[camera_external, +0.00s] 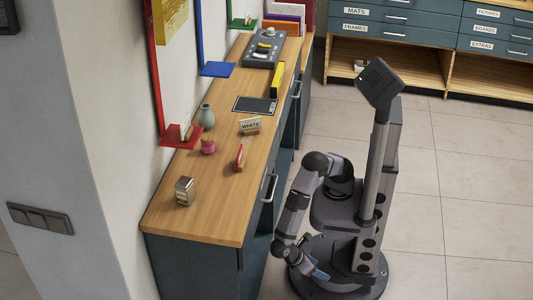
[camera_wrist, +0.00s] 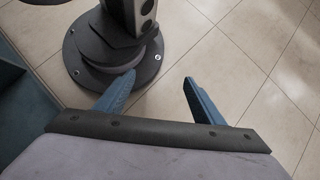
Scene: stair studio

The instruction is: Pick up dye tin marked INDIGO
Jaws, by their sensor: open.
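No mark reading INDIGO is legible in either view. A small silvery box-shaped tin (camera_external: 185,191) stands near the front end of the wooden counter in the external view; I cannot read its side. Farther along the counter are a pink pot (camera_external: 208,147) and a small upright red object (camera_external: 239,158). My gripper (camera_external: 319,274) hangs low beside my base, right of the counter and below its top. In the wrist view my gripper (camera_wrist: 160,77) has its two blue fingers apart, with only floor and my base beyond them.
The wooden counter (camera_external: 210,209) also holds a card marked WHITE (camera_external: 250,126), a green vase (camera_external: 207,117), a dark tablet (camera_external: 255,105), a yellow object (camera_external: 277,78) and a grey device (camera_external: 263,48). A red wall shelf (camera_external: 178,138) overhangs its left edge. The tiled floor to the right is clear.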

